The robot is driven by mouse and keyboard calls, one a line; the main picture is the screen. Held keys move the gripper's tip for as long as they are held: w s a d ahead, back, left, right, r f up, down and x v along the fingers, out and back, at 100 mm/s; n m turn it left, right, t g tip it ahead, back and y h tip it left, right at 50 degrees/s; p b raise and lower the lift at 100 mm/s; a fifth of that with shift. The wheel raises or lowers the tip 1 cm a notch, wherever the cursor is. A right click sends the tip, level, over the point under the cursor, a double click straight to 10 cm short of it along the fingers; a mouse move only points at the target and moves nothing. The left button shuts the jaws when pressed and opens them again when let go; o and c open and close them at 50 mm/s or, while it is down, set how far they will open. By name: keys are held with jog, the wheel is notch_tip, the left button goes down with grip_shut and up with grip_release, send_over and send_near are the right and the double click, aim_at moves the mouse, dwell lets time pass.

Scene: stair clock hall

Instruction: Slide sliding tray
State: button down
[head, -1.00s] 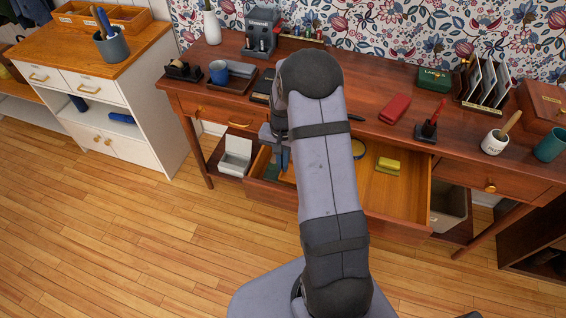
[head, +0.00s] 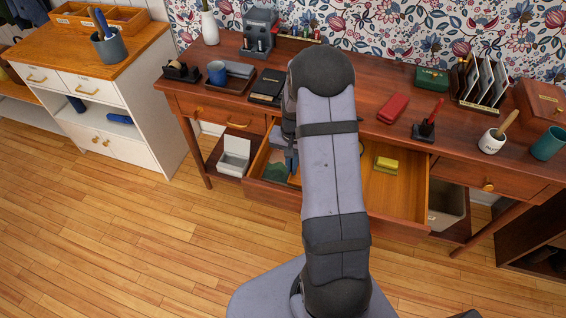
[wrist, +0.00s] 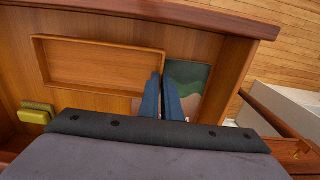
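The sliding tray (wrist: 100,64) is a shallow, empty wooden tray inside the open desk drawer (head: 408,190). In the wrist view it lies mostly left of my fingers; in the head view my arm hides it. My gripper (wrist: 162,76) points down into the drawer, its two blue fingers close together at the tray's right end wall in the wrist view. They appear shut on that wall, one on each side. Green and dark sheets (wrist: 187,80) lie on the drawer floor just right of the fingers.
A yellow block (wrist: 35,113) sits in the drawer beyond the tray; it also shows in the head view (head: 386,165). The desk top (head: 365,100) above carries a red case (head: 394,108), a pen stand and other items. A white box (head: 235,156) stands left of the drawer.

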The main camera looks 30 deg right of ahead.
jog(key=s+d+p, duration=0.1)
jog(key=s+d, duration=1.3)
jog(key=d, duration=0.1)
jog(key=shift+s+p, duration=0.3)
jog(key=shift+s, duration=0.05)
jog(key=c, duration=2)
grip_release()
jog(key=shift+s, duration=0.15)
jog(key=shift+r, duration=0.15)
notch_tip(320, 180, up, 7)
jog(key=shift+r+b, duration=0.1)
jog(key=shift+b, duration=0.25)
